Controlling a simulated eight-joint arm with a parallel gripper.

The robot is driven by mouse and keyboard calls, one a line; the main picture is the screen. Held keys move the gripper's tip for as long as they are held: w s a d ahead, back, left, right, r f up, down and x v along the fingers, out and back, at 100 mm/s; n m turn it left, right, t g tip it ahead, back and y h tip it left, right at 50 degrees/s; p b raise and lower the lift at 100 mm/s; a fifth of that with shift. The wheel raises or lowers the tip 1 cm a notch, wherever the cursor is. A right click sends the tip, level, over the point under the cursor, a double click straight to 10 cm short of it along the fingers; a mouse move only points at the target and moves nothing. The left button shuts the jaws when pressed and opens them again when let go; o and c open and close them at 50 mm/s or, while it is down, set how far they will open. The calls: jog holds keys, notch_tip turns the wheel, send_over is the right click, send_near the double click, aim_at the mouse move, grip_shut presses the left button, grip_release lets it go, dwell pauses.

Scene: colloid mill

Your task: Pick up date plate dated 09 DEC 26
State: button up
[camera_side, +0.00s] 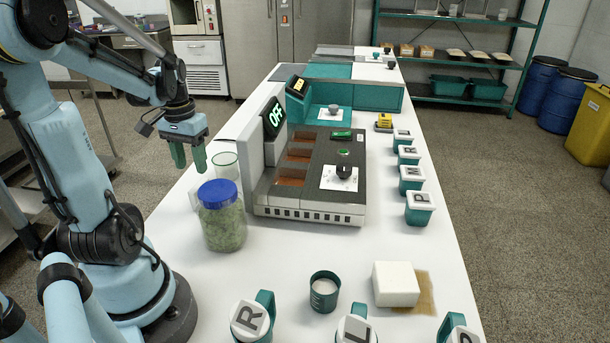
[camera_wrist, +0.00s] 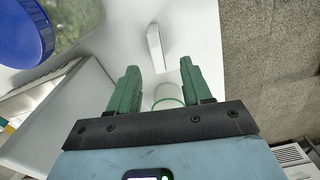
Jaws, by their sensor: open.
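I cannot make out any plate dated 09 DEC 26 in either view; no date lettering is readable. My gripper (camera_side: 188,160) is open and empty, pointing down above the left edge of the white table, left of the machine. In the wrist view its green fingers (camera_wrist: 160,70) stand apart with nothing between their tips. A clear glass (camera_side: 225,165) stands on the table right of and below the fingers; it also shows in the wrist view (camera_wrist: 168,97) between the fingers. The grey machine (camera_side: 310,206) has several reddish-brown recesses and a display reading OFF (camera_side: 274,118).
A blue-lidded jar of green contents (camera_side: 222,220) stands in front of the glass. Teal lettered containers (camera_side: 419,209) line the right side. A white block (camera_side: 396,284), a teal cup (camera_side: 324,292) and lettered mugs (camera_side: 252,318) stand at the front. The table (camera_side: 275,270) has free room before the machine.

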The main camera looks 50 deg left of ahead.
aim_at(199, 185)
notch_tip(199, 185, down, 4)
jog(key=shift+f, duration=0.1)
jog(key=shift+w+d+f, duration=0.1)
jog(key=shift+w+f, duration=0.05)
jog(key=shift+f, duration=0.7)
jog(key=shift+w+f, duration=0.15)
jog(key=shift+f, duration=1.6)
grip_shut()
